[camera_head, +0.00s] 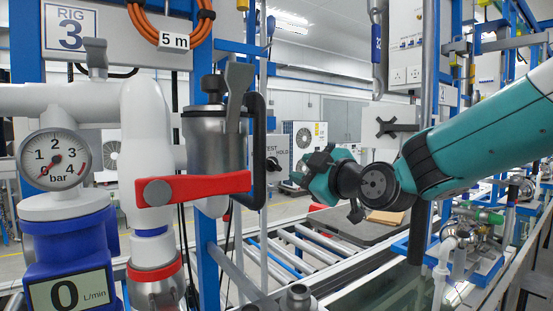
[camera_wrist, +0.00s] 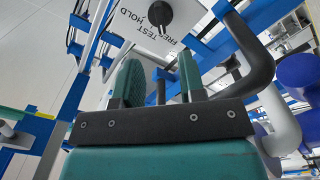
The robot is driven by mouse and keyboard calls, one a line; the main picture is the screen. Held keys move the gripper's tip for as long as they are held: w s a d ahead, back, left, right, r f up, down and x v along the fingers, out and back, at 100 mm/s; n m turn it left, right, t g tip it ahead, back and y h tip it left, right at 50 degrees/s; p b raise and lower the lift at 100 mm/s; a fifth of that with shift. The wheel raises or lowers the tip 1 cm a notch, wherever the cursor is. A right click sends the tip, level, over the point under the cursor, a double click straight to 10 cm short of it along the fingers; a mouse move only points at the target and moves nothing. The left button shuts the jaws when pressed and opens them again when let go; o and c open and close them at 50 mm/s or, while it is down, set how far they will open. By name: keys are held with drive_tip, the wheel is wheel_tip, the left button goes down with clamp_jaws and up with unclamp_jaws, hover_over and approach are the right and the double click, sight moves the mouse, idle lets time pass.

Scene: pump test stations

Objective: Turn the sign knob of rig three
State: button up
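The sign knob (camera_wrist: 158,12) is a black round knob with a short stem on a white sign plate (camera_wrist: 190,15) at the top of the wrist view. The plate carries the words TEST and HOLD and a partly readable third word. In the head view the sign plate (camera_head: 283,150) stands behind the grey canister, with the dark knob (camera_head: 272,164) small at its left. My gripper (camera_head: 304,172) is just right of the sign in that view. In the wrist view my gripper (camera_wrist: 159,72) has its two green fingers apart, empty between them, and away from the knob.
The RIG 3 label (camera_head: 70,28) is at upper left. A grey canister (camera_head: 215,140) with a black handle and a red lever (camera_head: 195,187) stand in front of the sign. Blue frame posts (camera_head: 208,260) and a roller conveyor (camera_head: 295,250) lie below. A thick black pipe (camera_wrist: 250,55) is right of my fingers.

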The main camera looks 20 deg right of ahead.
sight(276, 165)
drive_tip(key=p+x, duration=0.3)
drive_tip(key=x, duration=0.7)
drive_tip(key=shift+f, duration=0.1)
clamp_jaws()
